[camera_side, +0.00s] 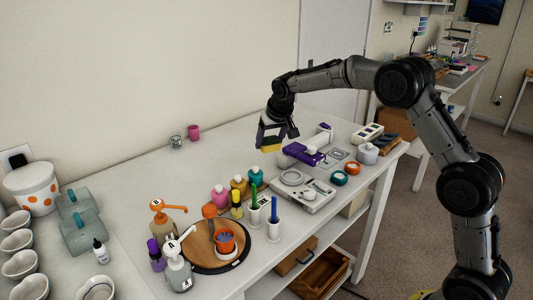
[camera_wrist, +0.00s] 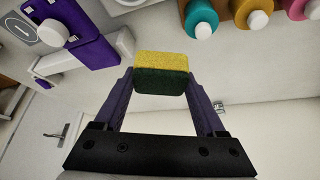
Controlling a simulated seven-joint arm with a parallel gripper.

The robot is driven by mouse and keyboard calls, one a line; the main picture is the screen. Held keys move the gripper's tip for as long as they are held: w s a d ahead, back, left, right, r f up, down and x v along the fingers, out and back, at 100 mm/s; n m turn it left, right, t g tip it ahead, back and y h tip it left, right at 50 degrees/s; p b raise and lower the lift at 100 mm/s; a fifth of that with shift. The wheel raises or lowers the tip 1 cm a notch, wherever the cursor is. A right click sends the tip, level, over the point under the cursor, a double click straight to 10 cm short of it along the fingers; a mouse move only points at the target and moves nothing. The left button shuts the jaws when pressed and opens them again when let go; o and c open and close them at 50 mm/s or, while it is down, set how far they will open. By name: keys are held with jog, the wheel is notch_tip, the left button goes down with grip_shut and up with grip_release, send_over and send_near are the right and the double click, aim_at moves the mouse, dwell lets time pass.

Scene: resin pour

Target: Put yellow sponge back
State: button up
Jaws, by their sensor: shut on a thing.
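The yellow sponge (camera_wrist: 162,62) has a dark green scouring side and sits between the tips of my gripper (camera_wrist: 162,82) in the wrist view. My gripper is shut on it. In the side view my gripper (camera_side: 271,145) points down and holds the sponge (camera_side: 271,148) above the white table, behind the row of coloured bottles. A purple holder (camera_side: 302,153) lies to the right of the sponge in the side view. The purple holder also shows at the upper left of the wrist view (camera_wrist: 82,35).
Teal (camera_side: 256,174), orange and pink bottles stand just in front of my gripper. A pink cup (camera_side: 193,132) stands at the back. The table's back left is mostly clear.

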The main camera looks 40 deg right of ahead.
jog(key=shift+x, duration=1)
jog(key=shift+w+f, duration=0.2)
jog(key=shift+f, duration=0.65)
jog(key=shift+w+f, duration=0.2)
jog(key=shift+f, duration=0.65)
jog(key=shift+f, duration=0.15)
jog(key=shift+f, duration=0.35)
jog(key=shift+f, duration=0.1)
jog(key=o, duration=1.3)
jog(key=shift+c, duration=0.2)
